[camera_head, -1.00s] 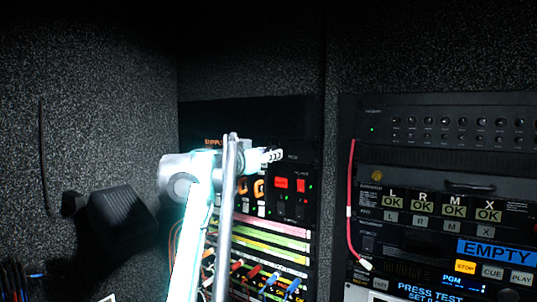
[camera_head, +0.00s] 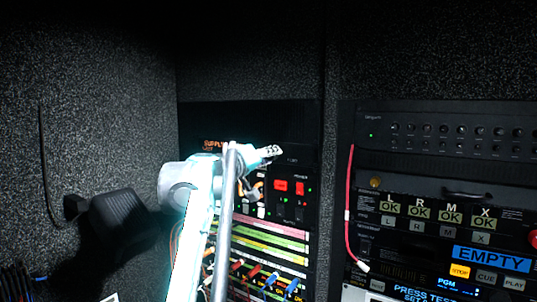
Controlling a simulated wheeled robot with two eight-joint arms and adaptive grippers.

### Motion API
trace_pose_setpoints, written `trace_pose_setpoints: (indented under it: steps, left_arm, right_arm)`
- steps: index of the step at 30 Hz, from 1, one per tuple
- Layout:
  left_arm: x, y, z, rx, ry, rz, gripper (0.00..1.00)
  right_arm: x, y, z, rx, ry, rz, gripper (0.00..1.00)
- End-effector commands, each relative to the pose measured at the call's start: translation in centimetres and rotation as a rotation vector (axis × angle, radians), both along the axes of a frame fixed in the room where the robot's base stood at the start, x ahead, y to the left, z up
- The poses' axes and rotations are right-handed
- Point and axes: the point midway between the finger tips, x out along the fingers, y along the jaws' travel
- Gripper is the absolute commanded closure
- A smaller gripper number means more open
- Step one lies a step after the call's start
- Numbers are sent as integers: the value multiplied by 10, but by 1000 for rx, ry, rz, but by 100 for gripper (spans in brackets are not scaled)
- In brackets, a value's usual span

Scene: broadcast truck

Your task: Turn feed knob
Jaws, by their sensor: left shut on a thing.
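My left gripper (camera_head: 269,152) is a pale ribbed tip at the upper part of the supply panel (camera_head: 303,158) in the left rack. It is shut on what I take to be the feed knob, which the gripper and my bright forearm hide. How far the knob is turned cannot be seen. Small orange and white parts (camera_head: 257,188) show on the panel just below the gripper and are partly covered. My right gripper is out of view.
Lit red switches (camera_head: 281,185) sit right of the orange parts. Below are label strips and several coloured plugs (camera_head: 271,279). A red cable (camera_head: 350,200) hangs beside the right rack's devices (camera_head: 450,160). A dark padded object (camera_head: 120,215) stands at left.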

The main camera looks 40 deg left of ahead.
Motion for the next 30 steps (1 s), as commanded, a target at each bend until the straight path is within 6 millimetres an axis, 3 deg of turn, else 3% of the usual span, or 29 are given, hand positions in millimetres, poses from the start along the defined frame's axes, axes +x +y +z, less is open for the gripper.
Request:
trace_pose_setpoints:
  steps: [15, 30]
  left_arm:
    - [0, 1, 2, -415, -49, 2, 100]
    - [0, 1, 3, -554, -65, 3, 100]
  right_arm:
    - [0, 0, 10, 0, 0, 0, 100]
    - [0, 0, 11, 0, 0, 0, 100]
